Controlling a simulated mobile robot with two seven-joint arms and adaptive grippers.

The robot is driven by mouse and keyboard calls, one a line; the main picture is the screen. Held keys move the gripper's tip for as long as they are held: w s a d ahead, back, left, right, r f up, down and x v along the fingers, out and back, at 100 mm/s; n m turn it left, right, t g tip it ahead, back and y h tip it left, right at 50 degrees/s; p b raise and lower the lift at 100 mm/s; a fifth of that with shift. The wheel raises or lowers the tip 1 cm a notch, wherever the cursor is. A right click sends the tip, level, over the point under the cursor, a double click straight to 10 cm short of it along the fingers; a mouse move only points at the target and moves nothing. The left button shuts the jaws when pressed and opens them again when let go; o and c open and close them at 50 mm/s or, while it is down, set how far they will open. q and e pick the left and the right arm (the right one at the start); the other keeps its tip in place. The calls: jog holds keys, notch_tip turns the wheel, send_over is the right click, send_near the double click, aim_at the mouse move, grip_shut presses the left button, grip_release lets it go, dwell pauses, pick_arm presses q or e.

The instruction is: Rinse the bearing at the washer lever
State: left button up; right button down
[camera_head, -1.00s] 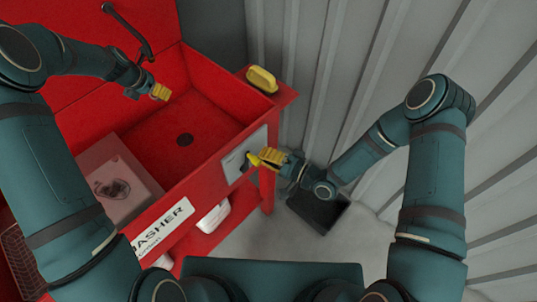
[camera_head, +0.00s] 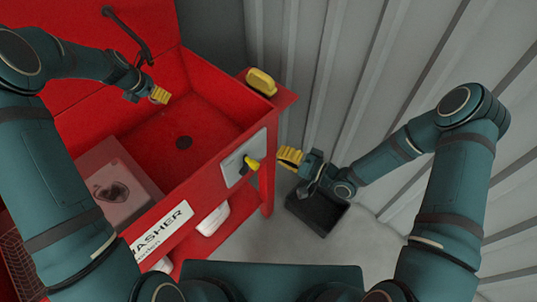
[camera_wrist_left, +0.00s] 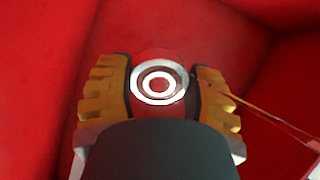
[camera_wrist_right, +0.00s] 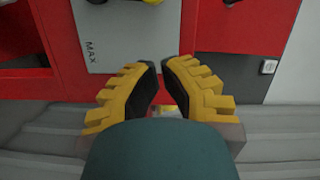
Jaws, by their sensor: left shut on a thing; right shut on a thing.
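My left gripper (camera_head: 160,95) is over the red washer basin (camera_head: 205,125). In the left wrist view it is shut on the bearing (camera_wrist_left: 158,82), a pale ring with a red centre, held between both fingers.
A black spout (camera_head: 128,32) rises at the basin's back left. A yellow object (camera_head: 261,81) lies on the corner ledge. A pinkish box (camera_head: 110,185) with a dark opening is at the basin's left. A black bin (camera_head: 318,210) stands on the floor near the corrugated wall.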

jog(key=v, duration=0.6)
pick_arm(q)
jog(key=shift+r, duration=0.1)
pick_arm(e)
jog(key=w+d+n+g+y, duration=0.2)
jog(key=w+n+g, duration=0.35)
jog(key=g, duration=0.35)
jog(key=s+a+f, duration=0.1)
jog(key=s+a, duration=0.2)
jog(key=a, duration=0.9)
jog(key=shift+a+f, duration=0.25)
jog(key=shift+a, duration=0.1)
